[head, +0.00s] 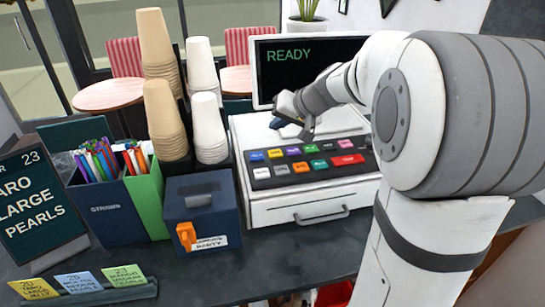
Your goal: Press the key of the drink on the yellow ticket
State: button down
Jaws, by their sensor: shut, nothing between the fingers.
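The yellow ticket (33,288) stands in a dark holder at the lower left; its small print seems to read TARO, but I cannot read it for sure. The register (290,212) is white with a dark panel of small coloured keys (308,164): blue, yellow, orange, green, purple, grey, white and a wide red one. The key labels are too small to read. My gripper (282,116) is shut and empty, above the back of the register, behind the keys and apart from them.
A screen (308,60) reads READY. A dark board (38,200) reads 23, ARO, LARGE, PEARLS, cut off at left. Blue (82,280) and green (126,275) tickets stand beside the yellow one.

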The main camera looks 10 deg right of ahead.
jog(key=b, duration=0.3)
send_over(278, 154)
notch_tip(278, 154, down, 5)
jog(key=shift+s+r, duration=0.1)
jog(key=shift+r, duration=0.05)
jog(key=shift+f+b, duration=0.6)
jog(key=shift+b, duration=0.1)
jog(key=shift+f, duration=0.1)
dwell(1.0)
jog(key=shift+f+b, duration=0.35)
jog(key=shift+b, duration=0.4)
jog(key=shift+f+b, duration=0.4)
jog(key=shift+b, duration=0.2)
dwell(0.4)
jog(key=shift+r, duration=0.1)
jog(key=shift+r+p, duration=0.4)
jog(key=shift+r, duration=0.35)
